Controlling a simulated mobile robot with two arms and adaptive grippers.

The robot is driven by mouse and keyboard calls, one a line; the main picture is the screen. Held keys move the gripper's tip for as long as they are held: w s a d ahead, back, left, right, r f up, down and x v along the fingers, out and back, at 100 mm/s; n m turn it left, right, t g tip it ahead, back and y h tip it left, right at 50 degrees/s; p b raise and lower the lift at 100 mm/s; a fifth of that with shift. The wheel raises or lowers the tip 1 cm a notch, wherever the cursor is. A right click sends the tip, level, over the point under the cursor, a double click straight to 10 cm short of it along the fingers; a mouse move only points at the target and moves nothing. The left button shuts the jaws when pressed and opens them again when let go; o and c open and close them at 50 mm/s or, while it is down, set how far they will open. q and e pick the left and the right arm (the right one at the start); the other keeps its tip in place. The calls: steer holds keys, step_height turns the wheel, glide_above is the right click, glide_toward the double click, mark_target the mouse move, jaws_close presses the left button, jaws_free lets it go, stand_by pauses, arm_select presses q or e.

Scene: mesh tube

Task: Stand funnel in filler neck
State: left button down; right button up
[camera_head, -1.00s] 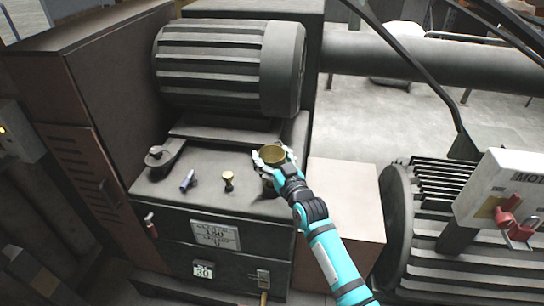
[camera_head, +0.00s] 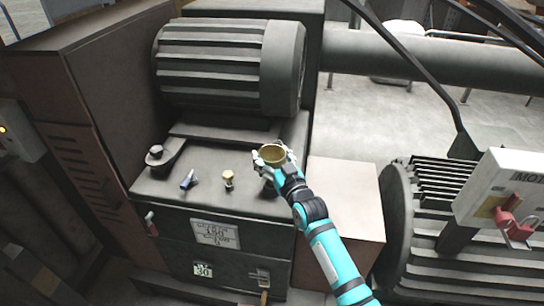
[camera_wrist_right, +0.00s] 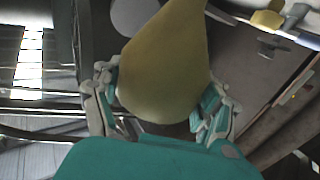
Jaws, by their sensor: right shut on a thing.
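My right gripper (camera_head: 272,168) is shut around a yellow-olive funnel (camera_head: 272,153), whose wide open mouth faces up. They are over the right part of the dark machine top. In the right wrist view the funnel (camera_wrist_right: 165,65) fills the middle, between the fingers of my right gripper (camera_wrist_right: 160,108). A short brass-coloured post (camera_head: 228,177) stands on the machine top, left of the gripper. I cannot tell whether this post is the filler neck. The funnel's lower end and the surface under it are hidden in the head view. My left gripper is not in view.
A dark bracket with a round knob (camera_head: 155,152) sits farther left. A ribbed motor (camera_head: 228,65) rises behind. A lockout box (camera_head: 500,190) is at the right.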

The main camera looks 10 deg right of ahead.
steer(key=shift+f+b, duration=1.4)
steer(key=shift+f, duration=0.6)
stand_by(1.2)
steer(key=o, duration=1.2)
steer(key=shift+o, duration=0.2)
steer(key=shift+s, duration=0.1)
